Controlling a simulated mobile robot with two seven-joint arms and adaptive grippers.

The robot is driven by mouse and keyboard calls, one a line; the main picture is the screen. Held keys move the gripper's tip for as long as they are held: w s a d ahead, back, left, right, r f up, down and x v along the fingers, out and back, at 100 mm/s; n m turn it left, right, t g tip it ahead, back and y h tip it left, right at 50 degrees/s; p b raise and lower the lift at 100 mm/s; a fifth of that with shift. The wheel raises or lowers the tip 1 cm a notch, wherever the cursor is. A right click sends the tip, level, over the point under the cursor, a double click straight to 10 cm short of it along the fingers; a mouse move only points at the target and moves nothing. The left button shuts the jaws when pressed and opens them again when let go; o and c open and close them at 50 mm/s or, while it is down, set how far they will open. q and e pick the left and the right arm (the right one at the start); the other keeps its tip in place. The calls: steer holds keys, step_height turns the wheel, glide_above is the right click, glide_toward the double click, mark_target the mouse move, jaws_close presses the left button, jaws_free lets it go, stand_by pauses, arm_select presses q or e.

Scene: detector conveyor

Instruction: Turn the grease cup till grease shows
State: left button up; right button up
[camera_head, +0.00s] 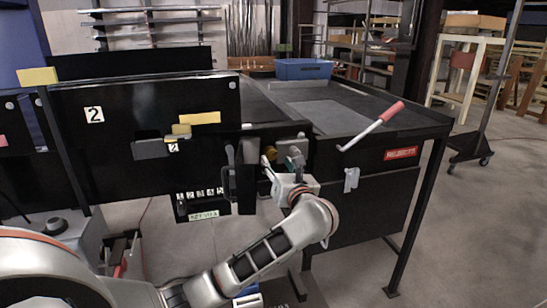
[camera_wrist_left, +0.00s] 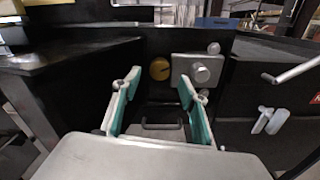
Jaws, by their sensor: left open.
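The cap appears between and beyond the fingertips, with no contact visible. In the head view the left gripper (camera_head: 284,165) reaches up to the frame from below. No grease can be made out. My right gripper is not in view.
A grey block with a round knob (camera_wrist_left: 201,72) is just right of the cap. A dark handle (camera_wrist_left: 162,126) lies below it. A red-gripped lever (camera_head: 372,126) and a pale latch (camera_head: 351,179) are to the right. A blue bin (camera_head: 303,69) stands on the conveyor table.

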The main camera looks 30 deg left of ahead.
mark_target(272, 155)
arm_select(q)
steer(key=shift+x, duration=2)
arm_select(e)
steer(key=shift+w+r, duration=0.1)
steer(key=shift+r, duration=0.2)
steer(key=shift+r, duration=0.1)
arm_select(q)
steer(key=c, duration=1.1)
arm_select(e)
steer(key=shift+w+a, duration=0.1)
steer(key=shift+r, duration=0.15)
